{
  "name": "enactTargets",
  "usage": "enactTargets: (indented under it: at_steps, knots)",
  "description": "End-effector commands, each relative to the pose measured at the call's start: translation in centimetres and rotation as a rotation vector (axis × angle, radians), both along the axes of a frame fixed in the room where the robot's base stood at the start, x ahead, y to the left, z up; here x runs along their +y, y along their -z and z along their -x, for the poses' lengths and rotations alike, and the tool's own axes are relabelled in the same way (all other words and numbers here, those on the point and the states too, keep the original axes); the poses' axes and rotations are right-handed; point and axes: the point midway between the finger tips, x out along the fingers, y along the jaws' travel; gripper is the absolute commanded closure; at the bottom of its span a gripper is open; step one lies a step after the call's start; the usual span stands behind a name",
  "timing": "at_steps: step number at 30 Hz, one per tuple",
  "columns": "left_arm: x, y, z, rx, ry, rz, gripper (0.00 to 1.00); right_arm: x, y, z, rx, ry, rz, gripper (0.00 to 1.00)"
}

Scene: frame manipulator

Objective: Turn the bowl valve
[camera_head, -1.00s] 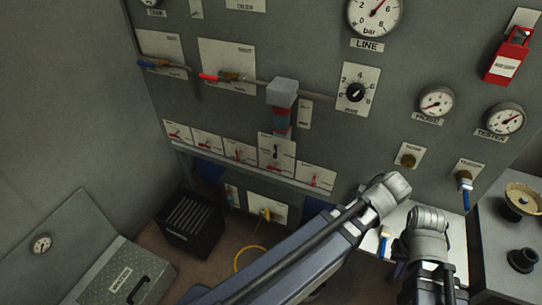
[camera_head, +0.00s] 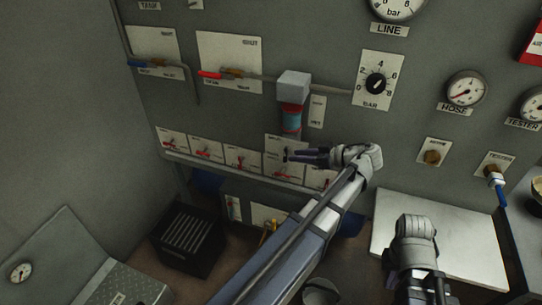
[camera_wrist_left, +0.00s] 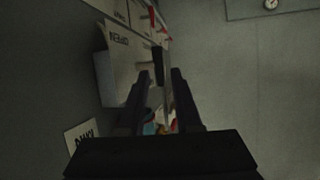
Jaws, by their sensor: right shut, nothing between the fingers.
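The bowl valve (camera_head: 285,146) is a white plate with a dark lever on the panel, just under the bowl with blue and red parts (camera_head: 292,118). My left gripper (camera_head: 288,155) reaches in from the right at the valve and partly covers it. In the left wrist view the left gripper (camera_wrist_left: 160,78) is open, its two dark fingers apart. The black lever (camera_wrist_left: 158,65) shows in the gap by the fingertips, against a plate marked OPEN (camera_wrist_left: 118,45). I cannot tell whether they touch. My right gripper (camera_head: 389,264) is shut and empty, mostly hidden beside its wrist, low in the picture.
Small plates with red levers (camera_head: 205,147) flank the valve in a row above a ledge (camera_head: 235,172). A dial knob (camera_head: 376,83) and gauges are to the upper right. A black crate (camera_head: 188,240) stands on the floor. A pale bench top (camera_head: 460,225) lies at right.

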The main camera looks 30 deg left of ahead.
Motion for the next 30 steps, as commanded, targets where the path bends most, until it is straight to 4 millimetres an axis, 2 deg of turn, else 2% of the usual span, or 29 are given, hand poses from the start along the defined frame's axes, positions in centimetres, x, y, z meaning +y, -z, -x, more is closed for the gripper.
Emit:
enactTargets:
  at_steps: [10, 21, 30]
  knots:
    - [1.0, 0.1, -0.1, -0.037, -0.023, -0.026, 0.67, 0.0, 0.6, 0.0, 0.000, 0.000, 0.000, 1.00]
    - [5.9, 2.3, 0.1, -0.036, -0.024, -0.026, 0.67, 0.0, 2.7, 0.0, 0.000, 0.000, 0.000, 1.00]
    - [7.7, 2.8, 0.1, -0.034, -0.022, -0.024, 0.67, 0.0, 3.2, 0.0, 0.000, 0.000, 0.000, 1.00]
